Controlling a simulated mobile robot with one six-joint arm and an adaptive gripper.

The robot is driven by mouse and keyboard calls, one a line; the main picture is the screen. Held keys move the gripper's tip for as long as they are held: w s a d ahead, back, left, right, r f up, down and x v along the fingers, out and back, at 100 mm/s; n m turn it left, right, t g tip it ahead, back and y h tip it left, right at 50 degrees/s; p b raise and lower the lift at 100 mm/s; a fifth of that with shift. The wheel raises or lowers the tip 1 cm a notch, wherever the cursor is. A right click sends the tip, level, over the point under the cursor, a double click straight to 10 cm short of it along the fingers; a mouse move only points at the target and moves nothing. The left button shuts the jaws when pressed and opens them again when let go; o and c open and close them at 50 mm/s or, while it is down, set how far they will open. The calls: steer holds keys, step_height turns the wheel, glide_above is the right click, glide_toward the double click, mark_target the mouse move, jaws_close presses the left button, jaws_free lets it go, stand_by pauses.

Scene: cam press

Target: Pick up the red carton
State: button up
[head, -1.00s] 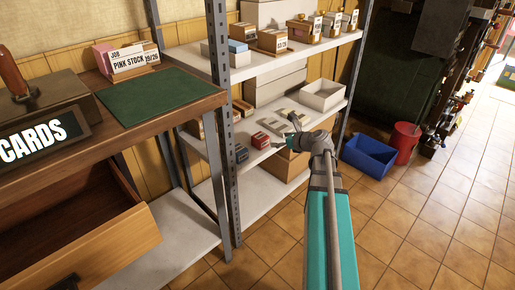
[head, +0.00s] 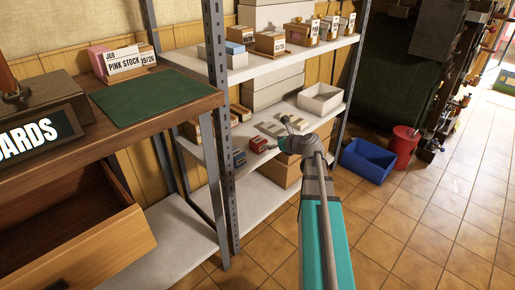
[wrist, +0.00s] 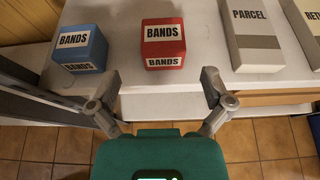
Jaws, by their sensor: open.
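The red carton (wrist: 163,45), labelled BANDS, sits upright near the front edge of the shelf in the wrist view. It also shows small and partly hidden in the head view (head: 259,143). My gripper (wrist: 163,90) is open and empty in the wrist view. Its two fingers are spread wide, one to each side of the carton's line, in front of the shelf edge and short of the carton. In the head view my gripper (head: 285,132) is at the middle shelf, just right of the carton.
A blue BANDS carton (wrist: 78,47) stands left of the red one. A grey PARCEL box (wrist: 254,38) stands to its right, with another box beyond. The shelf post (head: 220,130) rises on the left. A white tray (head: 320,99) sits at the shelf's right end.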

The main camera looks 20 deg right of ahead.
mark_target(261, 141)
steer(key=shift+b+x, duration=0.65)
steer(key=shift+x, duration=1.6)
steer(key=shift+w+f, duration=0.1)
steer(key=shift+f, duration=0.05)
steer(key=b+x, duration=0.1)
steer(key=x, duration=0.1)
steer(key=b+x, duration=0.1)
steer(key=x, duration=0.1)
steer(key=shift+d+f, duration=0.25)
steer(key=shift+f, duration=0.05)
steer(key=shift+w+a+f, duration=0.1)
steer(key=shift+w+a, duration=0.1)
steer(key=shift+w, duration=0.2)
steer(key=c, duration=1)
